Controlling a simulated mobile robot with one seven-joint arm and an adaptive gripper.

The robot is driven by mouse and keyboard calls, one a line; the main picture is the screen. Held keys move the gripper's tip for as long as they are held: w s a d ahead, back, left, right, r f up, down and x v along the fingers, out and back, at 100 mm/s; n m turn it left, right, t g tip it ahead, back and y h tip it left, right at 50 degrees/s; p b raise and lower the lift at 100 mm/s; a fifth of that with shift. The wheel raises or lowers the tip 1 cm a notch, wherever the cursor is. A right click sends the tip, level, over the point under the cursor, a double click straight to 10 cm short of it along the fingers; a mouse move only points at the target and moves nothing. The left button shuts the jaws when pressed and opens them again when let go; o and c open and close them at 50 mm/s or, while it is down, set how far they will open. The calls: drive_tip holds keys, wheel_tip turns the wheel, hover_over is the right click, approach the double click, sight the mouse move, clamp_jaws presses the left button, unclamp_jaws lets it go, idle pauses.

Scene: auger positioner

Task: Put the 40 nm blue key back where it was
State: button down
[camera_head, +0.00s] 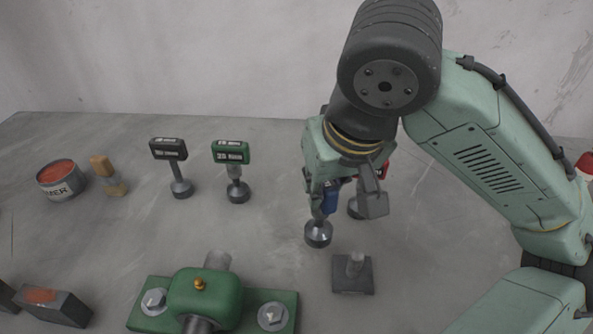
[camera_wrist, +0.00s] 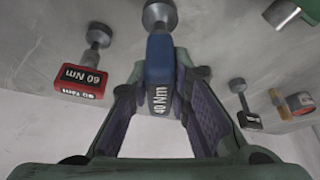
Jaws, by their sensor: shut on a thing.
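The blue key, labelled 40 Nm in the wrist view (camera_wrist: 160,72), is between the fingers of my gripper (camera_wrist: 160,88). In the head view my gripper (camera_head: 343,197) points down and is shut on the blue key (camera_head: 330,199), whose body is partly hidden by the fingers. Its round grey socket end (camera_head: 318,235) points down, close to the table; I cannot tell whether it touches. The red 60 Nm key (camera_wrist: 82,80) is left of the blue one in the wrist view. In the head view the red key (camera_head: 385,169) is mostly hidden behind my gripper.
A black key (camera_head: 168,149) and a green key (camera_head: 231,152) stand to the left on the table. A grey square block with a stub (camera_head: 353,276) lies in front of the gripper. A green bolted fixture (camera_head: 205,295), a tin (camera_head: 62,181) and a brush (camera_head: 108,175) lie further left.

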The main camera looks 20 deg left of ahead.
drive_tip(key=w+a+f+b, duration=0.1)
drive_tip(key=w+a+f, duration=0.4)
drive_tip(key=w+a, duration=0.3)
drive_tip(key=shift+w, duration=1.65)
drive_tip(key=shift+a+b, duration=0.1)
drive_tip(key=shift+b, duration=0.2)
drive_tip(key=shift+f, duration=0.1)
drive_tip(key=c, duration=1.5)
unclamp_jaws()
drive_tip(key=b+v, duration=0.2)
drive_tip(key=v, duration=1)
drive_tip(key=shift+s, duration=0.1)
